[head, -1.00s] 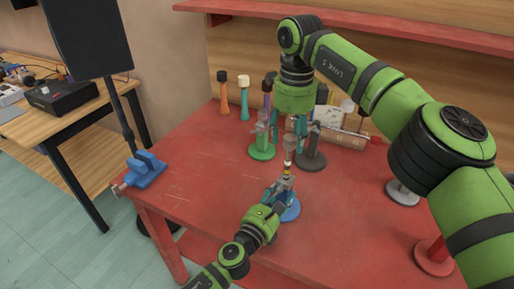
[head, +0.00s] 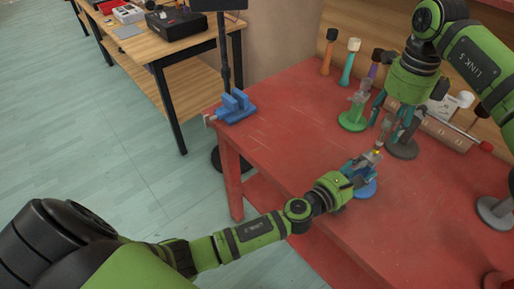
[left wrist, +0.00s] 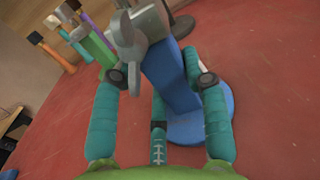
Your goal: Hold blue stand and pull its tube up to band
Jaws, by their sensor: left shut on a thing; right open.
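The blue stand shows its round base (head: 368,189) near the red table's front edge. In the left wrist view its blue post (left wrist: 168,78) rises from the base between my fingers, with a grey fitting at the top. My left gripper (head: 360,168) is shut on the post, and its teal fingers flank it in the left wrist view (left wrist: 163,78). A grey tube (head: 384,130) stands up from the stand, with a yellow mark (head: 377,152) low on it. My right gripper (head: 393,116) is open, fingers pointing down near the tube's top; I cannot tell if it touches.
A green stand (head: 352,121) and a dark grey stand (head: 402,149) stand close behind. Several mallets (head: 347,62) stand at the back. A blue vise (head: 236,107) sits at the left table corner. The table's front middle (head: 290,150) is mostly clear.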

